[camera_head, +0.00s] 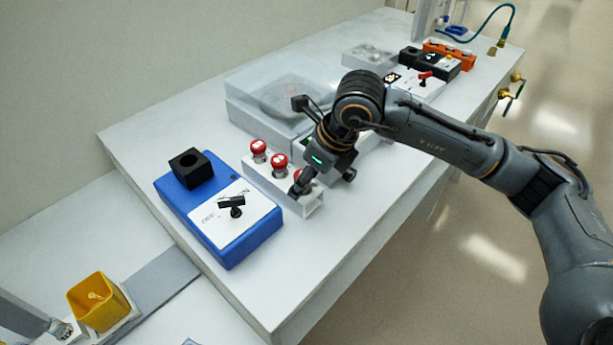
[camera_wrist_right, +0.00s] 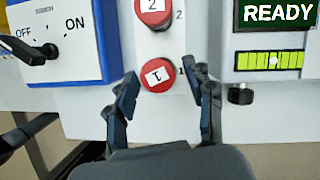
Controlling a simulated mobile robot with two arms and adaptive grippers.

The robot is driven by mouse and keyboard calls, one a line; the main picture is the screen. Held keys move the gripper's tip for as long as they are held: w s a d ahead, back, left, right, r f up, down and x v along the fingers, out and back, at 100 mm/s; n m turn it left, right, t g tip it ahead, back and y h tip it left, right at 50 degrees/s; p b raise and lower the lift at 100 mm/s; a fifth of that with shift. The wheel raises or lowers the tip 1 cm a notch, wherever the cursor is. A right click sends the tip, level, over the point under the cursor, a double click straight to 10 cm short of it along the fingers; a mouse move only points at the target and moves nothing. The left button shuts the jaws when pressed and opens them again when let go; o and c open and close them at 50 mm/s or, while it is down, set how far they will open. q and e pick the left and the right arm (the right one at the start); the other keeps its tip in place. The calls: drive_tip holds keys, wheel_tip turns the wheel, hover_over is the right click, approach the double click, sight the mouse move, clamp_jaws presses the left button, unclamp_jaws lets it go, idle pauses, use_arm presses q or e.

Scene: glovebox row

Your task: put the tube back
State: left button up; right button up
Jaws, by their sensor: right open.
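Three red-capped tubes stand in a row in a pale rack (camera_head: 260,184). The farther ones are a red cap (camera_head: 258,146) and the middle red cap (camera_head: 280,160). The nearest cap, partly hidden by my right gripper (camera_head: 320,184) in the head view, is marked 1 in the wrist view (camera_wrist_right: 158,76). The cap marked 2 (camera_wrist_right: 154,10) is cut by the top edge there. My right gripper (camera_wrist_right: 163,84) is open, with one finger on each side of cap 1. Gaps show between fingers and cap. My left gripper is not in view.
A blue box (camera_head: 236,252) with a black block and a switch marked OFF and ON stands left of the rack. A device with a clear lid (camera_head: 290,80) stands behind it. A READY display (camera_wrist_right: 277,13) is right of the rack. A yellow container (camera_head: 98,300) is lower left.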

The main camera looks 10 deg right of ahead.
drive_tip(key=shift+r, duration=0.3)
drive_tip(key=v, duration=1.1)
drive_tip(key=shift+r+b, duration=0.35)
drive_tip(key=shift+b, duration=0.1)
drive_tip(key=shift+s+d, duration=0.1)
